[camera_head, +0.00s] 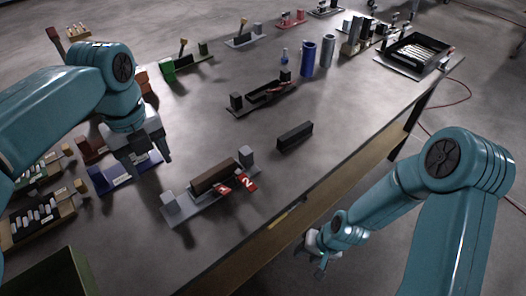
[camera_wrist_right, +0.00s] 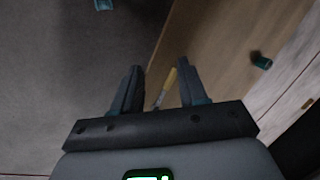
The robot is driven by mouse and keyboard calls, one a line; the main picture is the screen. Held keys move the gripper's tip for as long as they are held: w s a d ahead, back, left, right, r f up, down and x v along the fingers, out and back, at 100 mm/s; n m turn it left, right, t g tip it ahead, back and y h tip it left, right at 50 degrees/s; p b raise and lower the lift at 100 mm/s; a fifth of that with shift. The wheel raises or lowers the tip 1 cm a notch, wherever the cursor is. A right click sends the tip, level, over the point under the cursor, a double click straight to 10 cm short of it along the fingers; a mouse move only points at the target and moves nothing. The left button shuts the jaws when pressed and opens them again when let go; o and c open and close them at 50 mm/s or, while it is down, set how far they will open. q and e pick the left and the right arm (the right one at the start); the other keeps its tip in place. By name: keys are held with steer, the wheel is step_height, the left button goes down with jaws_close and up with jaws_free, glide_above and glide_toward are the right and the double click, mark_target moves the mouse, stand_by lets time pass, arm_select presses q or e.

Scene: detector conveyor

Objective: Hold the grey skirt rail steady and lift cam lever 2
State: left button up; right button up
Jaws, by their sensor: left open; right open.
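A fixture with a pale grey base rail (camera_head: 185,210) and grey end blocks lies near the table's front edge in the head view. A brown bar (camera_head: 213,176) lies along it. Two red lever tags are on its front side; the right one, cam lever 2 (camera_head: 247,182), bears a "2" and lies low. My left gripper (camera_head: 147,166) is open and empty, pointing down to the left of the fixture, above a blue holder. My right gripper (camera_head: 311,262) is open beyond the table's front edge, apart from the lever. Its open fingers show in the right wrist view (camera_wrist_right: 159,75).
A dark bar (camera_head: 295,136) lies right of the fixture. The blue holder (camera_head: 125,174) and loaded racks (camera_head: 40,218) crowd the left.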

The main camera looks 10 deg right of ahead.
mark_target(167, 197)
steer(key=w+d+r+m+t, duration=0.1)
steer(key=w+d+r+m, duration=0.3)
steer(key=r, duration=0.5)
steer(key=w+d+r+m+t, duration=0.1)
steer(key=w+d+r+m, duration=0.1)
steer(key=w+d+r, duration=0.5)
steer(key=a+r+m+g, duration=0.1)
steer(key=a+r+m, duration=0.3)
steer(key=a+r, duration=0.3)
steer(key=w+a+r+m+g, duration=0.1)
steer(key=a+r+m, duration=0.3)
steer(key=a, duration=0.9)
step_height(167, 197, up, 3)
steer(key=shift+w+r+g, duration=0.1)
steer(key=shift+w+g, duration=0.1)
steer(key=shift+g, duration=0.2)
arm_select(q)
step_height(167, 197, down, 16)
steer(key=shift+w+a+f, duration=0.1)
steer(key=shift+w+f, duration=0.05)
steer(key=shift+f, duration=0.1)
arm_select(e)
steer(key=shift+w, duration=0.1)
